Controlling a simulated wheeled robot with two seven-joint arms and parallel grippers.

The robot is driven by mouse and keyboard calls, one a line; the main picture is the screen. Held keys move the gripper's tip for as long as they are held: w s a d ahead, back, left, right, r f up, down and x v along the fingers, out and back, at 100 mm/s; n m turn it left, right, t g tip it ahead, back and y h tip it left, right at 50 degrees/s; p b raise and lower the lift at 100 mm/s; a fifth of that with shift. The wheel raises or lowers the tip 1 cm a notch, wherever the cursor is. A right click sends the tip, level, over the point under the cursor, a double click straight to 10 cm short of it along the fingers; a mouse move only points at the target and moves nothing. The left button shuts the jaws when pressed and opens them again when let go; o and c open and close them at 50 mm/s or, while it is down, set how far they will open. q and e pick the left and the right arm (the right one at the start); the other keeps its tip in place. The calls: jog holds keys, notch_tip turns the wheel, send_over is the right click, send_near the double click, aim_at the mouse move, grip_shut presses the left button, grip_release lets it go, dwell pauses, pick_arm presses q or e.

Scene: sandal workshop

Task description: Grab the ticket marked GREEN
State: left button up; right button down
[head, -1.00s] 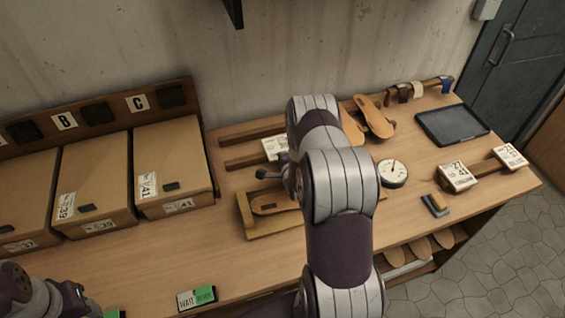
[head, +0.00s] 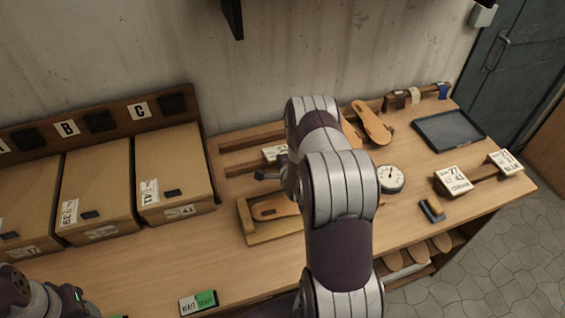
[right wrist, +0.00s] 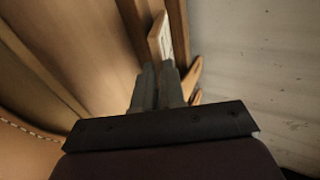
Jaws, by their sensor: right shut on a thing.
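A white ticket (head: 274,153) stands at the slotted wooden rails behind my right arm; its lettering is too small and too covered to read. My right gripper (head: 266,174) is just in front of it in the head view, partly hidden by my own arm. In the right wrist view the two fingers (right wrist: 157,84) are close together at the lower end of a pale ticket (right wrist: 160,38), shut on it. Two more white tickets, one (head: 453,180) with numbers and one (head: 505,162) with small lettering, sit on the right rack. My left gripper's fingers are out of view.
Cardboard boxes (head: 175,172) line the left. A wooden tray (head: 262,238) with a sole lies before the rails. A round dial (head: 391,179), a dark tablet (head: 450,131) and a WAIT/READY sign (head: 198,303) are on the bench. The front middle is clear.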

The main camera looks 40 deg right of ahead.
jog(key=shift+s+a, duration=0.15)
jog(key=shift+s, duration=0.2)
jog(key=p+v, duration=0.2)
jog(key=v, duration=0.2)
jog(key=f+p+v, duration=0.1)
jog(key=p+v, duration=0.1)
jog(key=v, duration=0.2)
jog(key=s+f+p+v, duration=0.1)
jog(key=p+v, duration=0.2)
jog(key=v, duration=0.2)
jog(key=shift+a, duration=0.25)
jog(key=shift+s+a+r, duration=0.1)
jog(key=shift+s+a, duration=0.1)
jog(key=shift+s, duration=0.3)
jog(key=shift+r, duration=0.1)
